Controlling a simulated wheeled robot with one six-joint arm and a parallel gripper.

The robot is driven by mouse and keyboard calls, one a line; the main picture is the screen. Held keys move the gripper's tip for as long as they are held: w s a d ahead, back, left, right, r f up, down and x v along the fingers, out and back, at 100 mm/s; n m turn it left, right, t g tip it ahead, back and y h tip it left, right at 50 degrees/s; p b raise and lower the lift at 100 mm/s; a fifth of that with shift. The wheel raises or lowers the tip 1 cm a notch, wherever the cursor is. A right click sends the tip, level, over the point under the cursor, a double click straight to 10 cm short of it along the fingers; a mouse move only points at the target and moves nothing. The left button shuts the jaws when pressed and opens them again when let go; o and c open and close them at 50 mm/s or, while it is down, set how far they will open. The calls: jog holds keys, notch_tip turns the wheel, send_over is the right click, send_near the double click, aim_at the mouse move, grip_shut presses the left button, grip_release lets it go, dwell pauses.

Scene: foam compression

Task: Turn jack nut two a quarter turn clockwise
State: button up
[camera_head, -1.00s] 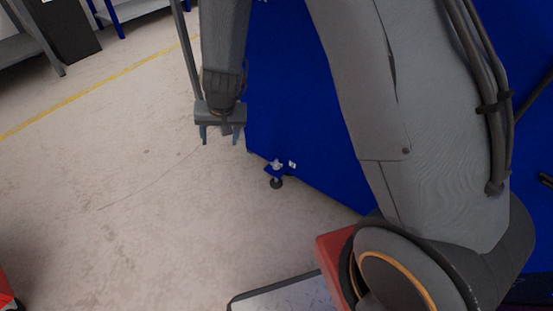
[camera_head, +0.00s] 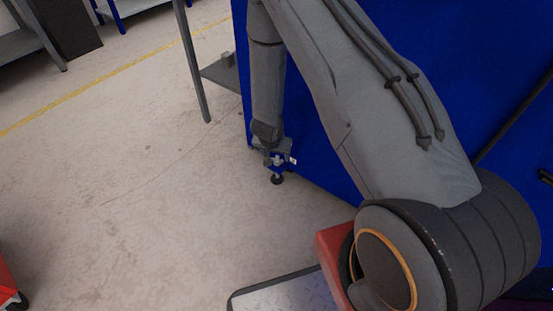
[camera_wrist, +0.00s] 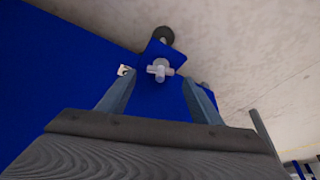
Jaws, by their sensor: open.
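The jack nut (camera_wrist: 160,69) is a pale grey knob with short arms, mounted on a small blue bracket at the lower corner of the blue machine. In the wrist view it lies just beyond and between my gripper's (camera_wrist: 160,92) two spread fingers, with no contact visible. In the head view my gripper (camera_head: 274,158) is down at that bracket and partly covers the nut. A small white tag (camera_wrist: 125,70) sits on the blue panel left of the nut. It also shows in the head view (camera_head: 293,161). No readable number shows on it.
The blue machine panel (camera_head: 325,185) rises right beside my gripper. A black round foot (camera_head: 277,180) stands under the bracket. Open concrete floor (camera_head: 150,210) lies to the left. A grey table leg (camera_head: 192,70) and shelf stand behind.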

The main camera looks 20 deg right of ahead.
aim_at(276, 163)
jog(key=shift+b+x, duration=0.55)
jog(key=shift+x, duration=1.2)
jog(key=c, duration=1.1)
jog(key=shift+o, duration=0.2)
jog(key=shift+w+r+m+p, duration=0.1)
jog(key=shift+m+p, duration=0.45)
jog(key=shift+m, duration=0.15)
jog(key=shift+w+a+m+g+h, duration=0.15)
jog(key=shift+m+g+h, duration=0.45)
jog(key=shift+m, duration=1)
